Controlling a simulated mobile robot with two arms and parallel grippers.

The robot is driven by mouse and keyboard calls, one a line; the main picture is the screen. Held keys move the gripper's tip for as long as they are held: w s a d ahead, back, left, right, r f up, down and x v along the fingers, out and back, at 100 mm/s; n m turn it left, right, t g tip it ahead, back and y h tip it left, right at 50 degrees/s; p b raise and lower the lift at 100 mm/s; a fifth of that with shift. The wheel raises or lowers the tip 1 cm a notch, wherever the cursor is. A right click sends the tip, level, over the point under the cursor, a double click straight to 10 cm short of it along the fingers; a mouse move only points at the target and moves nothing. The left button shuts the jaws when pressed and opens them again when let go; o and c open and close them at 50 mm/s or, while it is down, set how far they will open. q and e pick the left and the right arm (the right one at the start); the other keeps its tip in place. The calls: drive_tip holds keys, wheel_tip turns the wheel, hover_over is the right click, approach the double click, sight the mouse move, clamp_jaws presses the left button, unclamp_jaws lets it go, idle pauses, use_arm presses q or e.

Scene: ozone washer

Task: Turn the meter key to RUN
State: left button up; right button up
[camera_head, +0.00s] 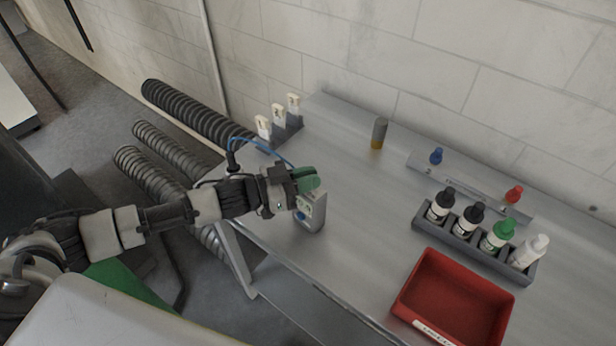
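The meter (314,213) is a small grey upright box near the left end of the metal table, with a blue spot on its face. A blue cable rises behind it and my arm. My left gripper (306,180) is at the top of the meter, with its green fingertips over or against its upper part. The fingers hide the key and its markings, so I cannot tell the key's position or whether the fingers close on it. My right gripper is not in view.
A red tray (453,299) sits at the front right. A grey rack (462,246) holds several dropper bottles behind it. White-topped pieces (279,117) stand at the far left corner. The table's middle is clear.

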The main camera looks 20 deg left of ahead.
use_arm(q)
drive_tip(key=o, duration=0.5)
drive_tip(key=shift+c, duration=0.2)
drive_tip(key=b+v, duration=0.3)
drive_tip(key=v, duration=0.7)
drive_tip(key=shift+s+a+b, duration=0.25)
drive_tip(key=shift+a+b, duration=0.05)
